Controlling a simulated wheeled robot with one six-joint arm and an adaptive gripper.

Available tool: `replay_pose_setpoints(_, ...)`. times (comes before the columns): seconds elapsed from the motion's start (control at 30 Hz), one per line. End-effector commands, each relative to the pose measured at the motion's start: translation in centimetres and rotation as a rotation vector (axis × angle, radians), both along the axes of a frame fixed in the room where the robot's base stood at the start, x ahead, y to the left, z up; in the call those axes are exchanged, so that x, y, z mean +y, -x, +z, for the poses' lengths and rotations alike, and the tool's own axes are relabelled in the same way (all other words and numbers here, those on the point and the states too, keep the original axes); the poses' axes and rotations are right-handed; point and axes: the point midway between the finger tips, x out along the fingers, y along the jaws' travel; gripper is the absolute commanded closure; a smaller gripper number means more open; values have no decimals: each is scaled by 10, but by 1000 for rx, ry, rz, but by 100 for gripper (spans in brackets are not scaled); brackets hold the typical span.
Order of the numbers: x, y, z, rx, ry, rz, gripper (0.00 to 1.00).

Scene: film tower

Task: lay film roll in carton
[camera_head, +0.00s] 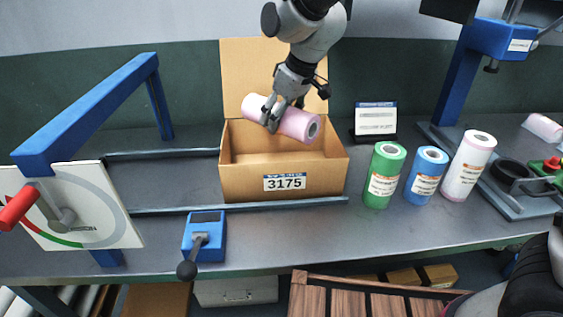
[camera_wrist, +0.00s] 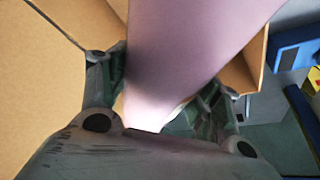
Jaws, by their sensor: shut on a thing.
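A pale pink film roll (camera_head: 297,124) lies sideways in my gripper (camera_head: 272,119), which is shut around its middle. The roll is held over the open carton (camera_head: 285,182), labelled 3175, and is tilted down to the right. In the head view its right end is near the carton's right side, and its left end is near the raised back flap. In the wrist view the pink roll (camera_wrist: 185,50) runs between both fingers, with brown carton walls (camera_wrist: 45,75) around it. The carton's inside looks empty in the part that shows.
Green (camera_head: 385,175), blue (camera_head: 426,175) and white-pink (camera_head: 469,166) rolls stand right of the carton. A small sign (camera_head: 375,120) stands behind them. A blue lever box (camera_head: 204,237) is in front, and a blue frame with a dial (camera_head: 75,208) is at left.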

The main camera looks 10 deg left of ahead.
Motion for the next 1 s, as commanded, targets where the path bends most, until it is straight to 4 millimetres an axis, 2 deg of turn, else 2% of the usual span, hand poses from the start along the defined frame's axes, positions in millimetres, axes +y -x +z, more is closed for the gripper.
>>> replay_pose_setpoints(0.03, -1, 0, -16, 3, 4, -1, 82)
replay_pose_setpoints(0.1, -1, 0, -36, 4, 3, -1, 82)
replay_pose_setpoints(0.3, 0, 0, -79, 1, 0, -2, 82)
replay_pose_setpoints(0.57, 0, 0, -99, 0, -1, -1, 82)
replay_pose_setpoints(0.8, 0, 0, -134, 1, 0, -2, 82)
replay_pose_setpoints(1.0, 0, -1, -139, -1, -1, -1, 82)
